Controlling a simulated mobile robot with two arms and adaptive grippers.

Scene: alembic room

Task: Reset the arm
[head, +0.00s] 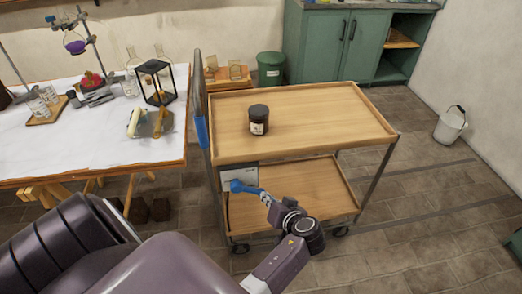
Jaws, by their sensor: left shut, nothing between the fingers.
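My left arm comes in from the lower left and reaches over the floor in front of the wooden cart (330,112). My left gripper (238,186), with blue fingertips, is shut and empty. In the picture its tips overlap a small pale panel (240,174) at the cart's left side, below the top tray; I cannot tell whether they touch. A dark jar (259,120) with a pale label stands upright on the cart's top tray, apart from the gripper. My right gripper is not in view.
A white-covered table (80,153) with glassware, a burner stand and a black lantern frame (155,82) stands at left. A green bin (270,69), green cabinet (345,45) and white bucket (450,125) stand farther back. The cart's lower shelf (320,190) looks empty. Floor at right is mostly clear.

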